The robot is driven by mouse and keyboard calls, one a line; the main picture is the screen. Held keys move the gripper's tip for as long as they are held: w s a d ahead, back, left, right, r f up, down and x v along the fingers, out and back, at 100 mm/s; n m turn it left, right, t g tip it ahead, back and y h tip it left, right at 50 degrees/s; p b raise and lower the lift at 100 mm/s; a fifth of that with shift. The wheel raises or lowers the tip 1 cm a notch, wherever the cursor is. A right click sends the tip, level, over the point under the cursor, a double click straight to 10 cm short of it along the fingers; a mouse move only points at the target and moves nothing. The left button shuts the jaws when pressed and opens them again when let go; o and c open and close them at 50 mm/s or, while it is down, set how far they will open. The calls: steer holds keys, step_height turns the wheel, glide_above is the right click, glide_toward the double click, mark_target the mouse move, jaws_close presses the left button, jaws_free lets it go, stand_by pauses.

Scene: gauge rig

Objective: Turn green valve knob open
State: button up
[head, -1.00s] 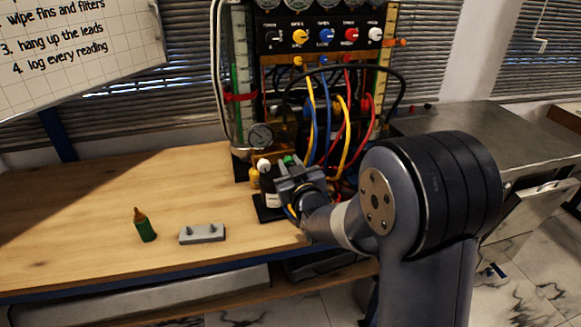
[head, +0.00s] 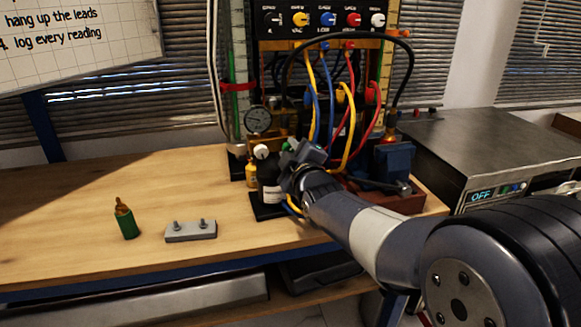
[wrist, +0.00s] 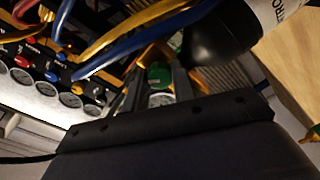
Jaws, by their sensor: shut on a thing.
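The green valve knob (wrist: 158,73) shows in the wrist view between the two dark fingers of my gripper (wrist: 158,84). The fingers are shut on it from both sides.
Blue, yellow and red hoses (head: 345,125) hang close above. A blue vise (head: 394,162) stands to the right.

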steer(key=n+b, duration=0.7)
steer(key=b, duration=0.2)
steer(key=shift+f+n, duration=0.1)
steer(key=shift+n, duration=0.3)
steer(key=o, duration=1)
steer(key=v, duration=1)
steer(key=shift+s+p, duration=0.3)
steer(key=shift+p, duration=0.05)
